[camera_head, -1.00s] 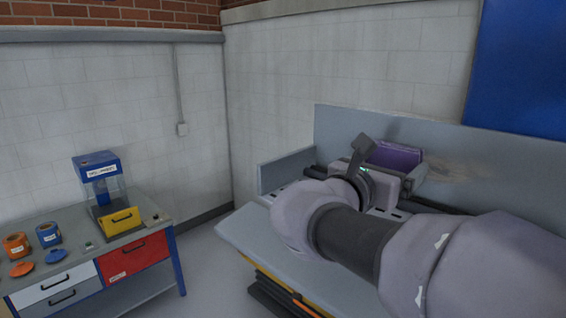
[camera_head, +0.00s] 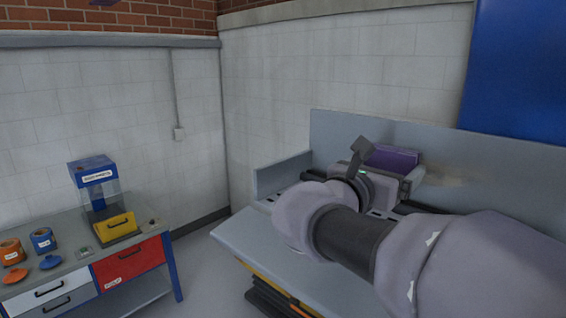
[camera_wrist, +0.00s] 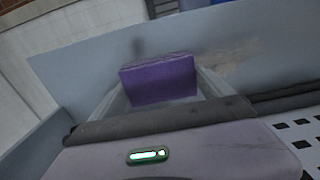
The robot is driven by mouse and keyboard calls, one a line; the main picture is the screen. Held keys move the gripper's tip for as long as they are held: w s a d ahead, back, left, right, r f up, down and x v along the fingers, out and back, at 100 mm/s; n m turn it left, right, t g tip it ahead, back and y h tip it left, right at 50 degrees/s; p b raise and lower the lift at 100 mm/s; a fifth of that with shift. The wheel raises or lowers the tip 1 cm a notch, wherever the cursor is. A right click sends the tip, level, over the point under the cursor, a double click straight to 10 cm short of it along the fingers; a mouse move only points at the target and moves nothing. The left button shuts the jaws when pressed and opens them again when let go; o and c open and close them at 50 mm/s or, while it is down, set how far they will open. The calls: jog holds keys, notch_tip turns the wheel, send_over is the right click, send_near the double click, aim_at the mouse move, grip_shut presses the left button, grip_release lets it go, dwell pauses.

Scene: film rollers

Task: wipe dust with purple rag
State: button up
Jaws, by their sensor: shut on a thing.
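The purple rag (camera_head: 393,158) is a block-like piece held in my gripper (camera_head: 405,172), close to the upright grey back panel of the bench. In the wrist view the rag (camera_wrist: 158,80) sits between the fingers of my gripper (camera_wrist: 158,88), which are shut on it. A brownish dust patch (camera_head: 443,175) shows on the back panel just right of the rag. In the wrist view the dust (camera_wrist: 225,62) lies beyond the rag and to its right. I cannot tell whether the rag touches the panel. My arm hides part of the bench.
The grey bench (camera_head: 240,240) has a back panel (camera_head: 340,135) and a low left side wall (camera_head: 283,172). At left stands a separate table (camera_head: 75,262) with orange and blue jars and a blue-topped box (camera_head: 93,172). Bare floor lies between them.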

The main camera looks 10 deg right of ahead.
aim_at(447, 172)
jog(key=shift+w+d, duration=0.3)
jog(key=shift+d, duration=0.1)
